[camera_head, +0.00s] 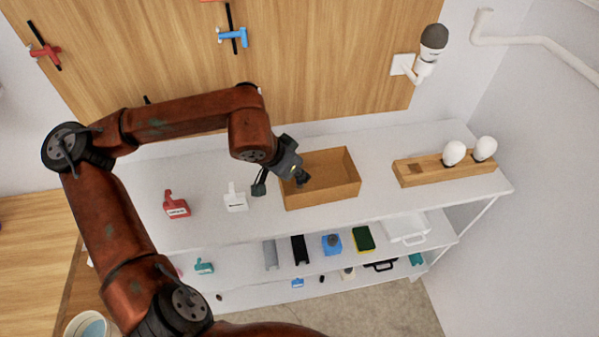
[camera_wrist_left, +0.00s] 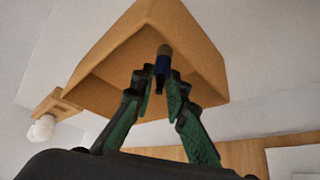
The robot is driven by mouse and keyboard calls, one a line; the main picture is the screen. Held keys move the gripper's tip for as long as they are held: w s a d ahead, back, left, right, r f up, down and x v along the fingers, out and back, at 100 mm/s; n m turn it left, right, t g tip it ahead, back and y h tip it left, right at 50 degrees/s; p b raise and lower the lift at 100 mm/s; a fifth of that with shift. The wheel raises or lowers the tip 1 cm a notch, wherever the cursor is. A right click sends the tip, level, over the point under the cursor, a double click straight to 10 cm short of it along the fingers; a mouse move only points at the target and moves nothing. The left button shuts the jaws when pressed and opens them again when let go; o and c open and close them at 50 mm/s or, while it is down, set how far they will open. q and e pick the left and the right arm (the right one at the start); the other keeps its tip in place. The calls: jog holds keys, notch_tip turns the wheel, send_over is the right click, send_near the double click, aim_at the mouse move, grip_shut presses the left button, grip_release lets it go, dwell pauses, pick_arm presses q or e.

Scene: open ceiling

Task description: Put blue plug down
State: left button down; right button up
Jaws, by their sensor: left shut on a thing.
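The blue plug (camera_wrist_left: 162,64), a small dark blue cylinder with a greyish end, is in the wrist view between the fingertips of my left gripper (camera_wrist_left: 157,84). The gripper is shut on it. In the head view the left gripper (camera_head: 281,184) is at the left end of an open wooden box (camera_head: 326,194) on the white shelf top. The plug cannot be made out there. In the wrist view the box (camera_wrist_left: 205,62) is behind the plug, its open side facing the gripper. Whether the plug touches the box cannot be told. My right gripper is not in view.
A red tag-like object (camera_head: 176,207) and a white one (camera_head: 236,200) stand left of the box on the shelf top (camera_head: 380,205). A wooden holder (camera_head: 430,174) with two white bulbs is to the right. Several items sit on lower shelves.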

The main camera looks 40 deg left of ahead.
pick_arm(q)
jog(key=shift+s+r, duration=0.1)
jog(key=shift+f, duration=0.25)
jog(key=c, duration=1.9)
grip_release()
jog(key=shift+r, duration=0.1)
